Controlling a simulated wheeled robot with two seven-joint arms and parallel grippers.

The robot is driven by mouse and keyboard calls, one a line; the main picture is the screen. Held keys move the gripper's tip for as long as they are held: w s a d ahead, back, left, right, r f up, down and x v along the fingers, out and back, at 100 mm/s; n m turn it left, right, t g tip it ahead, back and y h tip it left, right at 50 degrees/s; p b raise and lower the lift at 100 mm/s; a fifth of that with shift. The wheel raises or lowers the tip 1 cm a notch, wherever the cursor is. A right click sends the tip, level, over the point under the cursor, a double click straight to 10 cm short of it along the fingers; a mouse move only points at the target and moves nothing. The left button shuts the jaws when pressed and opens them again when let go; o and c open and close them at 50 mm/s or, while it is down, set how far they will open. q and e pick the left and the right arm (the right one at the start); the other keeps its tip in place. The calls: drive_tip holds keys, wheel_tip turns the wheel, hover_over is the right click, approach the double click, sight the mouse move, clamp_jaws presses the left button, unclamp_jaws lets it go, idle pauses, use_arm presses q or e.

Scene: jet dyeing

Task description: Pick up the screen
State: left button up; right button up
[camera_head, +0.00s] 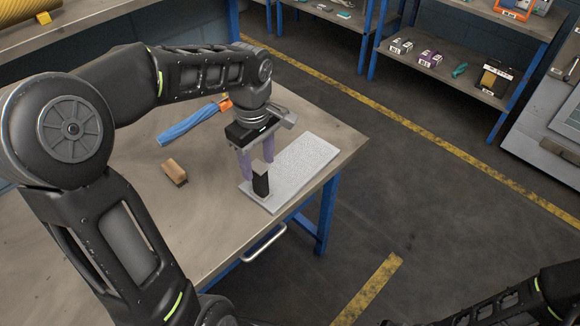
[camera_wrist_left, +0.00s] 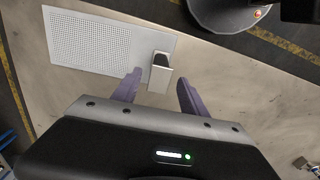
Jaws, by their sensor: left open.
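The screen (camera_head: 306,158) is a light grey perforated flat panel lying near the right edge of the workbench. A dark upright handle (camera_head: 261,184) stands at its near end. In the left wrist view the perforated panel (camera_wrist_left: 92,44) is at the upper left, with the handle (camera_wrist_left: 160,74) at its right end. My left gripper (camera_head: 258,170) points down over this end, its purple fingers open. In the wrist view one finger is on each side of the handle, with gaps visible; I cannot tell the exact height. My right gripper is outside the view; only part of the right arm shows.
A wooden block (camera_head: 174,172) and a blue tool with an orange end (camera_head: 192,122) lie on the workbench (camera_head: 215,225), left of the screen. A metal bar handle (camera_head: 264,244) sticks out at the bench front.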

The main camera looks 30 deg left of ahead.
sight(260, 183)
use_arm(q)
drive_tip(key=shift+f, duration=1.35)
wheel_tip(260, 183, down, 5)
drive_tip(key=shift+f+p, duration=0.15)
drive_tip(key=shift+p, duration=0.35)
drive_tip(key=shift+c, duration=0.3)
clamp_jaws()
